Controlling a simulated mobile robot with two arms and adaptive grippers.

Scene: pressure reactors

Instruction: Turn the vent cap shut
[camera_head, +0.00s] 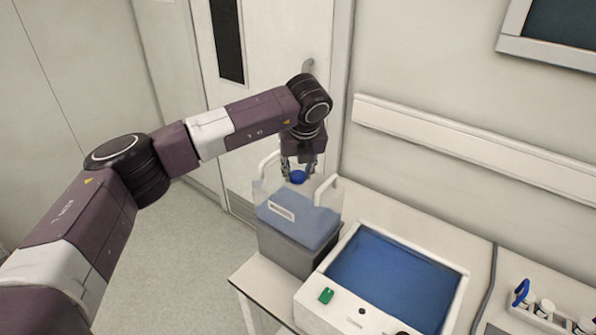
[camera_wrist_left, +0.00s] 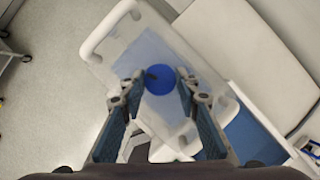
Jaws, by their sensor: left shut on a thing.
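The vent cap is a round blue cap (camera_head: 297,177) on top of a translucent container (camera_head: 290,215) holding blue liquid, with a white label and white handles. My left gripper (camera_head: 298,172) reaches down from above and is shut on the cap. In the left wrist view the blue cap (camera_wrist_left: 160,79) shows between the two fingertips of my left gripper (camera_wrist_left: 159,86). The container stands upright on a grey base at the left end of the bench. My right gripper is not in view. Any markings on the cap are too small to read.
A white-rimmed bath (camera_head: 455,300) with blue liquid stands right of the container, with a green switch (camera_head: 326,296) on its front. A rack (camera_head: 512,305) with small bottles is at the far right.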

